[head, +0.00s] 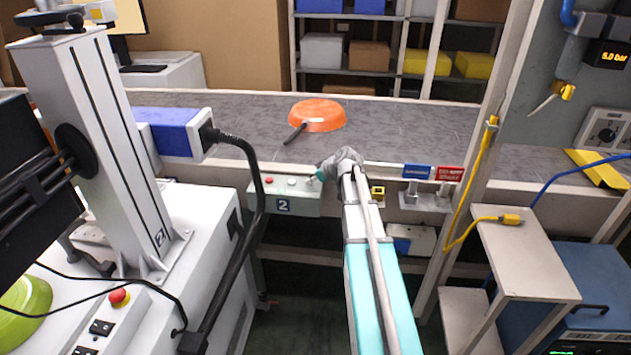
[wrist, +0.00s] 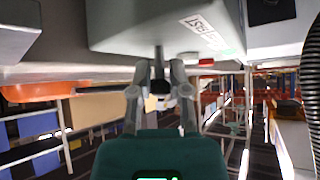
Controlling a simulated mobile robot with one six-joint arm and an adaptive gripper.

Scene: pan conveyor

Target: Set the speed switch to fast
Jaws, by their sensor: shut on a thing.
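The pale control box (head: 272,203) with a "2" label is mounted on the conveyor's front edge, with a red button and a white button on top. In the wrist view, which looks upside down, the box (wrist: 120,28) fills the top and a label reading "FAST" (wrist: 198,24) shows on it. My gripper (wrist: 160,72) is shut on the small speed switch lever (wrist: 158,54) that sticks out of the box. In the head view, my gripper (head: 318,174) is at the box's right end and hides the lever. Which setting the lever is at, I cannot tell.
An orange pan (head: 318,115) lies on the grey conveyor belt (head: 400,130) behind the box. Blue and red signs (head: 447,173) stand to the right. A yellow cable (head: 478,226) hangs by the post near a small shelf stand (head: 520,250).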

